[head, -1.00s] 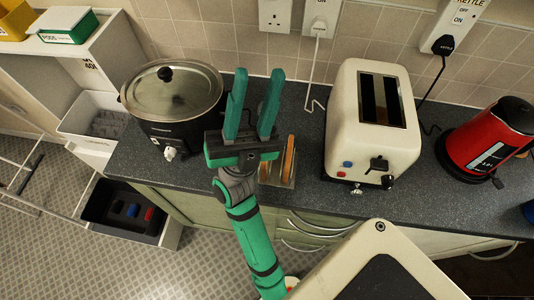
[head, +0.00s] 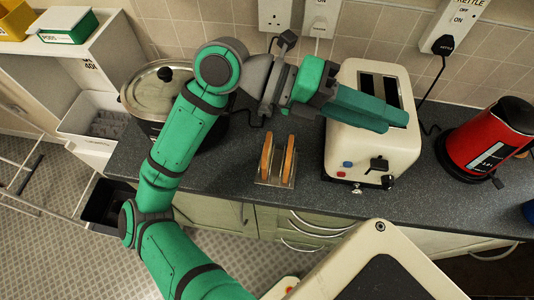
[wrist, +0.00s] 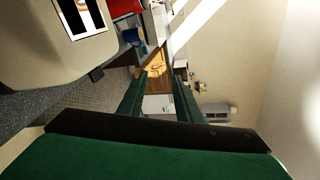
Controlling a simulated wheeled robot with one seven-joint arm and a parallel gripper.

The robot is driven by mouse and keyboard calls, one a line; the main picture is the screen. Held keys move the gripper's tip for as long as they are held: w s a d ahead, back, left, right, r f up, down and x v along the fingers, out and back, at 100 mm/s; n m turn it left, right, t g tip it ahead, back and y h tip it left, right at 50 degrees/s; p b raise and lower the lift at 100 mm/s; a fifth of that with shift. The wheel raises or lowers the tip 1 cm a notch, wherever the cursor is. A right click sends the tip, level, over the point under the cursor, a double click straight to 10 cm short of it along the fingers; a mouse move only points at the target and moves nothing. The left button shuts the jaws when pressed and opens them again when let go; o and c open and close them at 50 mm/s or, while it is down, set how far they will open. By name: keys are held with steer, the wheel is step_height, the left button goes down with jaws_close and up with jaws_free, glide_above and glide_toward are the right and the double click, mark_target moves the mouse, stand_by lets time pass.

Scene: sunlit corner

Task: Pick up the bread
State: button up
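Two upright slices of bread (head: 266,158) (head: 288,160) stand in a small metal rack (head: 262,182) on the dark counter, left of the toaster. My gripper (head: 397,121) is raised in front of the cream toaster, its green fingers pointing right, well away from the bread. In the wrist view the two fingers (wrist: 158,90) are spread apart with nothing between them, so it is open and empty. The bread does not show in the wrist view.
The cream toaster (head: 365,154) stands right of the rack and also shows in the wrist view (wrist: 35,45). A red kettle (head: 487,140) is farther right. A lidded slow cooker (head: 150,92) stands left, partly behind my arm. The counter (head: 225,165) around the rack is clear.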

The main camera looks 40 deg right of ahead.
step_height(320, 180, down, 4)
steer(key=w+t+y, duration=0.2)
steer(key=t, duration=0.1)
steer(key=n+t+y, duration=0.5)
steer(key=t+y, duration=0.2)
steer(key=t, duration=0.3)
glide_above(267, 145)
step_height(267, 145, down, 6)
steer(key=f, duration=0.5)
steer(key=shift+w+a+f, duration=0.2)
steer(key=shift+f, duration=0.05)
steer(key=shift+s+d+f, duration=0.1)
steer(key=shift+d+f, duration=0.05)
steer(key=shift+f, duration=1.25)
steer(key=shift+s+d+f, duration=0.1)
steer(key=shift+f, duration=1.25)
jaws_close()
